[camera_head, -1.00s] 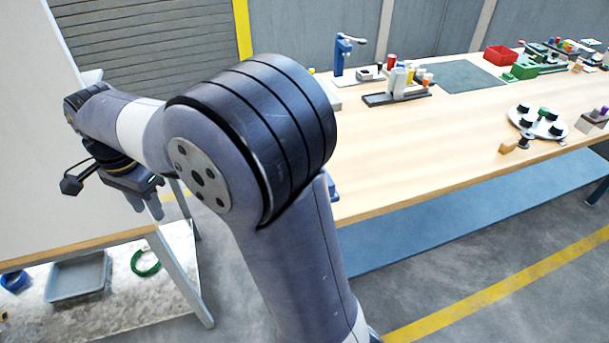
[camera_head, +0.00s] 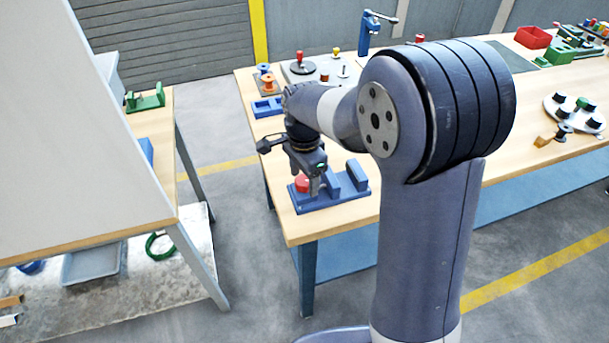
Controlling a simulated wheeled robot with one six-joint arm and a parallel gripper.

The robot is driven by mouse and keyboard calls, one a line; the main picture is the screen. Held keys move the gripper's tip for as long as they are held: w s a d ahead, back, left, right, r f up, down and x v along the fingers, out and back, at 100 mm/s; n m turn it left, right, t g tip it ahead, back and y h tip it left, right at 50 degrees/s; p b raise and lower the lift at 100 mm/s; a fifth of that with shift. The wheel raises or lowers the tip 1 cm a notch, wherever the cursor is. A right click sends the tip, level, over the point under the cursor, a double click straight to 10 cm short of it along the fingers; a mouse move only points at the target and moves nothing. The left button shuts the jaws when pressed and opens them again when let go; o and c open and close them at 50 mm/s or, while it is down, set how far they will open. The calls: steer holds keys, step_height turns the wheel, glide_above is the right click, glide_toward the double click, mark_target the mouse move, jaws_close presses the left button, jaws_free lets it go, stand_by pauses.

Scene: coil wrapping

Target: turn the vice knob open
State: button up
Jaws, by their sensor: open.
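A blue vice (camera_head: 342,194) with two upright blocks lies near the front left corner of the long wooden table (camera_head: 310,229). Its red knob (camera_head: 302,183) is at its left end. My gripper (camera_head: 305,178) points down over the knob, with its fingers apart, one to the left and one to the right of the knob in the picture. I cannot tell whether the fingers touch the knob. The fingers cover part of the knob.
A blue tray (camera_head: 267,106) and an orange spool (camera_head: 267,80) lie behind on the same table. A round grey base with a red knob (camera_head: 299,62) stands further back. A white panel (camera_head: 90,130) and another table with a green fixture (camera_head: 148,99) are at left.

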steer(key=shift+f, duration=0.1)
steer(key=shift+c, duration=0.5)
steer(key=c, duration=0.9)
steer(key=shift+n, duration=0.3)
